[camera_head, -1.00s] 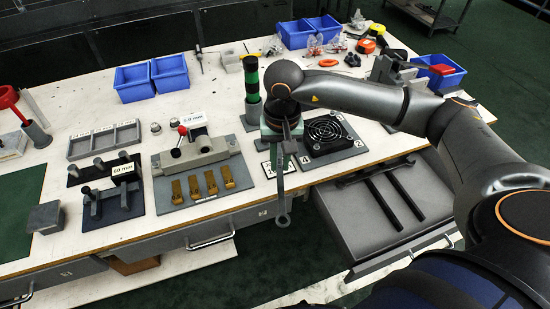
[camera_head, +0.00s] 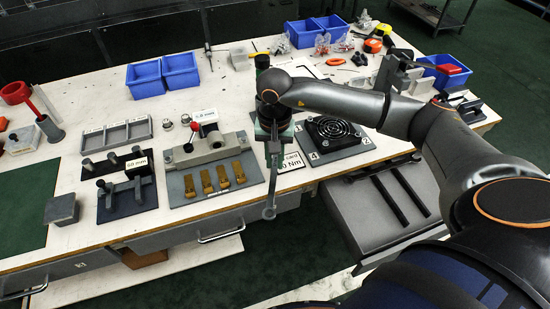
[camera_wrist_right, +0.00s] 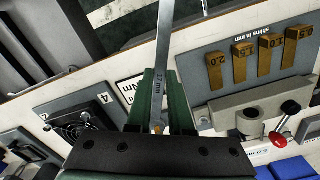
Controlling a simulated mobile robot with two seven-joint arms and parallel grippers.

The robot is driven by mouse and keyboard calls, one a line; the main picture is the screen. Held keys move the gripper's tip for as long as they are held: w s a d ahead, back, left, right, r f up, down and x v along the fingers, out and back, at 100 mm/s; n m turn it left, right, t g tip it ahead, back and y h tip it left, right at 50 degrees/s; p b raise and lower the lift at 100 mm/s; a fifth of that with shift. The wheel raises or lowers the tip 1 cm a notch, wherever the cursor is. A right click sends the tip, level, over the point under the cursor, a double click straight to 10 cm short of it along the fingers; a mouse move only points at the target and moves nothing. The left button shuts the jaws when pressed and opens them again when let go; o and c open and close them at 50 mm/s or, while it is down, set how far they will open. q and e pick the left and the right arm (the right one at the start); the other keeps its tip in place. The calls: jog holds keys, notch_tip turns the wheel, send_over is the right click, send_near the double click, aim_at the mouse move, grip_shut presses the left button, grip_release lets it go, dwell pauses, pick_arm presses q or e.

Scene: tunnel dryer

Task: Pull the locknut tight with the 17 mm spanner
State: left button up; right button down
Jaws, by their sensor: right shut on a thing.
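My right gripper (camera_head: 272,130) points down over the bench's front part, between the shim plate and the fan plate. It is shut on the 17 mm spanner (camera_head: 271,190), a long grey bar whose ring end hangs past the bench's front edge. In the right wrist view the spanner (camera_wrist_right: 162,65) is marked 17 mm and runs up between the green fingers (camera_wrist_right: 160,105). The spanner's other end is hidden by the gripper. I cannot make out the locknut in any view. My left gripper is not in view.
Left of the spanner are a shim plate (camera_head: 184,197) with brass shims and a grey block with a red-knobbed lever (camera_head: 195,127). To the right are a Nm card (camera_head: 290,162), a black fan (camera_head: 338,130) and an open drawer (camera_head: 352,219). Blue bins (camera_head: 145,82) stand behind.

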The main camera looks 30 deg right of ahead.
jog(key=shift+w+f+b, duration=0.15)
jog(key=shift+f+b, duration=0.15)
jog(key=shift+f, duration=0.3)
jog(key=shift+w+d+f+b, duration=0.15)
jog(key=shift+w+f+b, duration=0.1)
jog(key=shift+f+b, duration=0.35)
jog(key=shift+w+d+b, duration=0.2)
jog(key=shift+w+b, duration=0.1)
jog(key=shift+w, duration=0.2)
jog(key=shift+w+d+b, duration=0.2)
jog(key=shift+w+b, duration=0.1)
jog(key=shift+w, duration=0.15)
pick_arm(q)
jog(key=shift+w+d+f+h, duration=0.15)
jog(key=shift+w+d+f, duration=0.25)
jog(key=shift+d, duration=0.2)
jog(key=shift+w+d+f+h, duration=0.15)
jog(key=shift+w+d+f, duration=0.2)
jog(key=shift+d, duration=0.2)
pick_arm(e)
jog(key=shift+w+d, duration=0.2)
jog(key=shift+w, duration=0.25)
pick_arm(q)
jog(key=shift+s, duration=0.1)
pick_arm(e)
jog(key=shift+r, duration=0.1)
